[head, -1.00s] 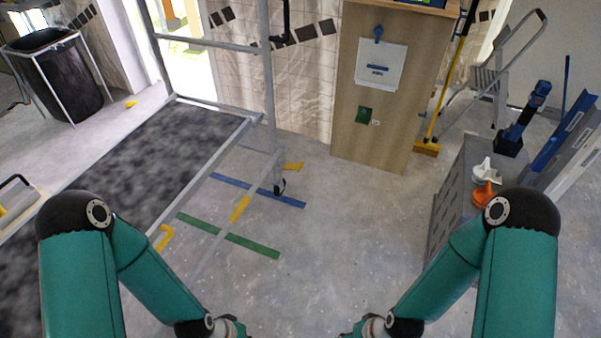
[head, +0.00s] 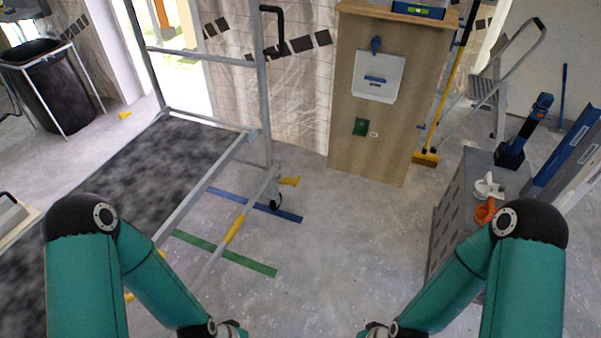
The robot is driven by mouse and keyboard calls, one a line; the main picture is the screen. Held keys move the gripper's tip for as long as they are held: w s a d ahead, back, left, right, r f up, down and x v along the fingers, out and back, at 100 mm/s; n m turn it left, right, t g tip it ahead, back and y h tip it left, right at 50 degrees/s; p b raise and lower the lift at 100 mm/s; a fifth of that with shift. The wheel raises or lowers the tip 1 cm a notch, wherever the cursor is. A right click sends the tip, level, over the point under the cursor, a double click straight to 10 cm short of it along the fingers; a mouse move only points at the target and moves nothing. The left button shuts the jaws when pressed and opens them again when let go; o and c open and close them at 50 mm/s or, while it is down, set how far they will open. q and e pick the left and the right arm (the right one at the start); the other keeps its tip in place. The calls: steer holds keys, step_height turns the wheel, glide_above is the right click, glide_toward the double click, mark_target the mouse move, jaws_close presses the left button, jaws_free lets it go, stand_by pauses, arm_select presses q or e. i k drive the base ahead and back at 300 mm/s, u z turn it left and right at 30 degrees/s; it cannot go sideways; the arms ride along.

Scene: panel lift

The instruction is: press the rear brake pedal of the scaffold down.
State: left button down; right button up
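The scaffold (head: 206,56) is a grey tube frame with a dark speckled deck, standing at the left in the head view. A yellow pedal (head: 290,181) sticks out to the right at its far caster (head: 275,202). It looks about level, but I cannot tell if it is pressed. Another bit of yellow (head: 130,296) shows low at the left, mostly behind my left arm. I cannot tell from the picture which pedal is the rear one. Both my arms reach down to the bottom edge, well short of the far caster; my gripper fingers are out of the picture.
Blue tape (head: 255,205) and green tape (head: 225,254) lie on the floor by the scaffold. A wooden cabinet (head: 375,150) stands behind, right of the caster. A grey perforated box (head: 462,205) stands at the right. The floor between is clear.

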mark_target(294, 182)
steer(key=z, duration=0.55)
steer(key=i, duration=1.75)
